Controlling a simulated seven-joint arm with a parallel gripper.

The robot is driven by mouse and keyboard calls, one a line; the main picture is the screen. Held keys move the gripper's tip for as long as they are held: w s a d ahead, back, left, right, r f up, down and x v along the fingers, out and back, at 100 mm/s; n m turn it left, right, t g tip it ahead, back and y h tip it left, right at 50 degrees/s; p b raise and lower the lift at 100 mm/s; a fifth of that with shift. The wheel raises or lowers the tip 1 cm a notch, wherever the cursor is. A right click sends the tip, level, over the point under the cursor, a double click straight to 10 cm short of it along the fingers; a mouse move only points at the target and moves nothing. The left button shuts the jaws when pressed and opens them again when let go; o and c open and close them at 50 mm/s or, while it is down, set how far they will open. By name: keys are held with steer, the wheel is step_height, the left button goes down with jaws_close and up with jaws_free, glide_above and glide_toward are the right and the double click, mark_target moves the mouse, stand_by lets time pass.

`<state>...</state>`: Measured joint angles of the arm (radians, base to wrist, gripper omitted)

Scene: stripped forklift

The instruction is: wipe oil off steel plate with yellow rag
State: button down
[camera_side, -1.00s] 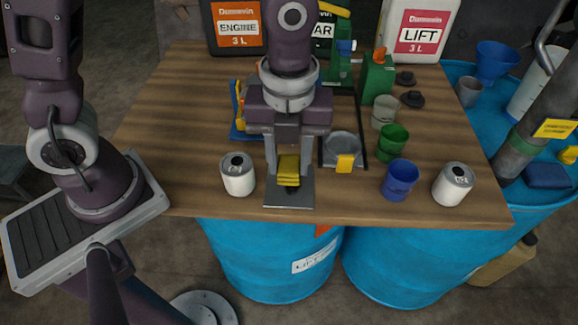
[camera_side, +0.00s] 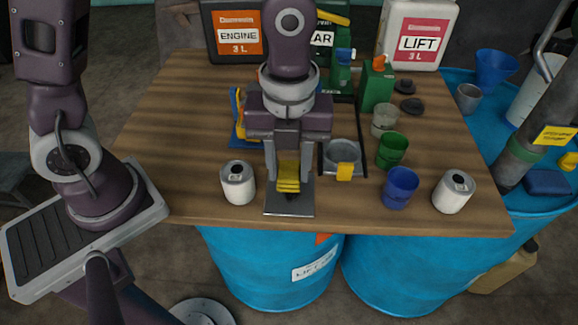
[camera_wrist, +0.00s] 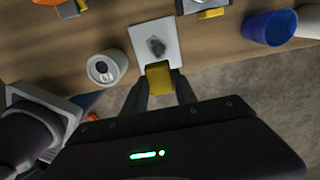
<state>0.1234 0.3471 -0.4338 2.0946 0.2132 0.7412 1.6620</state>
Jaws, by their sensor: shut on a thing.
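My gripper (camera_side: 288,178) is shut on the folded yellow rag (camera_side: 288,172), which hangs between its fingers. The small steel plate (camera_side: 290,210) lies at the front edge of the wooden table, under and in front of the rag. A dark oil patch (camera_wrist: 156,46) is on the plate, clear in the wrist view, just beyond the rag (camera_wrist: 158,78). In that view the rag overlaps the plate's (camera_wrist: 172,28) near edge. I cannot tell whether the rag touches the plate. The rag and fingers hide part of the plate in the side view.
A white can (camera_side: 238,182) stands close left of the plate. A grey tray with a round dish (camera_side: 342,154) is to the right, then green (camera_side: 392,150) and blue (camera_side: 400,188) cups and another white can (camera_side: 453,192). The table's left side is clear.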

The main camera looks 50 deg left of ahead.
glide_above(289, 207)
steer(key=shift+f, duration=3.1)
steer(key=shift+w+a+f, duration=0.25)
steer(key=shift+f, duration=0.2)
steer(key=shift+w+a+f, duration=0.25)
steer(key=shift+f, duration=0.15)
steer(key=shift+w+a+f, duration=0.1)
steer(key=shift+w+a, duration=1.75)
steer(key=shift+s+d, duration=2.35)
steer(key=shift+s, duration=0.05)
steer(key=shift+r, duration=4.2)
